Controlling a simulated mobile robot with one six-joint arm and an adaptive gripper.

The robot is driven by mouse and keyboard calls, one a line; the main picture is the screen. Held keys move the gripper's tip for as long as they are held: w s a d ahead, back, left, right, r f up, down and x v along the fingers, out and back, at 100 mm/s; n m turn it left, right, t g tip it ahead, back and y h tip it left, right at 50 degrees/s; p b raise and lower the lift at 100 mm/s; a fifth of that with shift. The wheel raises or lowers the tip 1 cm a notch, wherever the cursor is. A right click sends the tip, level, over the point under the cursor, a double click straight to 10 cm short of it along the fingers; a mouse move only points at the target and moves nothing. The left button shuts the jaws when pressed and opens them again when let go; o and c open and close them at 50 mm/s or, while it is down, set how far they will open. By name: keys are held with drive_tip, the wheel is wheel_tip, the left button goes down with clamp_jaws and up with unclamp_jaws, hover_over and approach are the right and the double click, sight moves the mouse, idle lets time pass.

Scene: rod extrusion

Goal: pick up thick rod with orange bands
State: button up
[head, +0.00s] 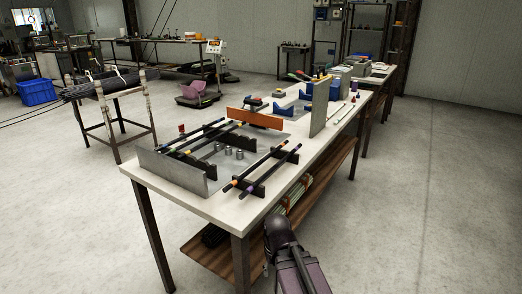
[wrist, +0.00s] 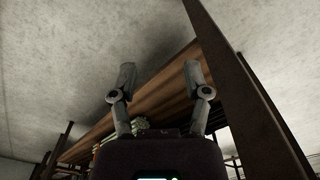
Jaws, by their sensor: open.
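Two dark rods with coloured bands lie side by side across black supports at the near right of the workbench top in the head view. The left one (head: 255,167) and the right one (head: 270,173) show small orange and purple marks near their ends. I cannot tell for sure which is the thick rod with orange bands. More banded rods (head: 207,134) lie on a rack farther left. My gripper (wrist: 160,82) is open and empty in the wrist view, its two fingers spread apart. In the head view my arm is below the bench's right edge, and its fingers are not clear.
The workbench (head: 305,152) has a wooden lower shelf (wrist: 155,93) holding bundled rods (wrist: 120,142). A dark bench leg (wrist: 245,85) stands right of my gripper. Upright metal plates (head: 175,172) and (head: 320,107) rise from the top. Floor to the right is clear.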

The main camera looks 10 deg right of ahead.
wheel_tip(320, 180, up, 22)
drive_tip(key=w+p, duration=0.2)
drive_tip(key=p, duration=1.8)
wheel_tip(320, 180, up, 17)
drive_tip(key=m+p, duration=0.9)
drive_tip(key=p, duration=0.8)
hover_over(261, 161)
drive_tip(key=shift+f, duration=0.15)
drive_tip(key=shift+f, duration=0.15)
wheel_tip(261, 161, down, 8)
drive_tip(key=b, duration=0.8)
drive_tip(key=shift+f, duration=0.2)
